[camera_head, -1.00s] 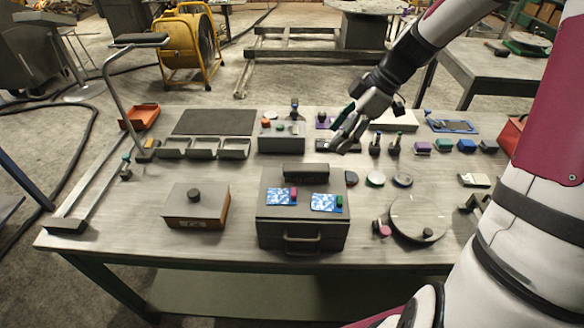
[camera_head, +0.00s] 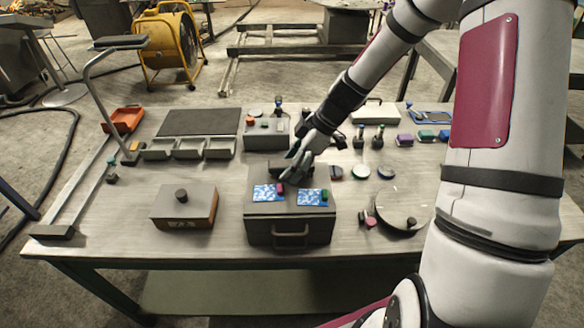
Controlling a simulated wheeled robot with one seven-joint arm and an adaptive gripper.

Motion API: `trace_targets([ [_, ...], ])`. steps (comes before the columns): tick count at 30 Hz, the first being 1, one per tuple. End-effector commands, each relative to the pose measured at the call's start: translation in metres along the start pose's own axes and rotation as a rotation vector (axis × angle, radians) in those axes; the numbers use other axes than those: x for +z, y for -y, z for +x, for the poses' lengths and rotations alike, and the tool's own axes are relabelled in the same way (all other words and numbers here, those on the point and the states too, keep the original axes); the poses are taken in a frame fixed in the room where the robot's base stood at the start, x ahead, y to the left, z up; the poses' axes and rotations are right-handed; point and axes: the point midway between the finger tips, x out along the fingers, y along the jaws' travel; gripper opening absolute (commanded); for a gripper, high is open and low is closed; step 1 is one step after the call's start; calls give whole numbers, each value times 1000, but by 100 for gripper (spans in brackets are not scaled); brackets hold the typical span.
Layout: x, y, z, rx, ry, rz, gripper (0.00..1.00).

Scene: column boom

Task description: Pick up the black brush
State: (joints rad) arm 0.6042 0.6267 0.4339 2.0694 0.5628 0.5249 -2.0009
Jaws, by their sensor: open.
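A dark oblong block (camera_head: 256,169), seemingly the black brush, lies along the back of the grey box (camera_head: 290,231) with a front handle. Its bristles cannot be made out, and my gripper hides part of it. My gripper (camera_head: 292,170) is open, fingers pointing down and to the left, at or just above the block. Whether the fingers touch it cannot be told. Two blue-and-white patterned pads lie on the box top in front of it, with a pink block (camera_head: 281,188) on the left one and a green block (camera_head: 324,195) on the right one.
A brown-sided box with a black knob (camera_head: 181,196) stands to the left. A round plate (camera_head: 404,207) and several small discs lie to the right. Grey bins (camera_head: 190,148) and a grey button box (camera_head: 266,133) are behind. Bare tabletop lies between them.

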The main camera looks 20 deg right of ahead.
Motion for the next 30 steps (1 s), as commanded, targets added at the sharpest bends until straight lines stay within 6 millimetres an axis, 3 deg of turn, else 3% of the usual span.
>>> trace_targets([
  [20, 2, 0, 5, 0, 0, 1, 56],
  [23, 2, 0, 6, 1, 0, 0, 38],
  [27, 2, -1, 6, 2, 1, 0, 6],
  [28, 2, -1, 6, 2, 1, 0, 1],
  [30, 2, -1, 6, 3, 2, 0, 1],
])
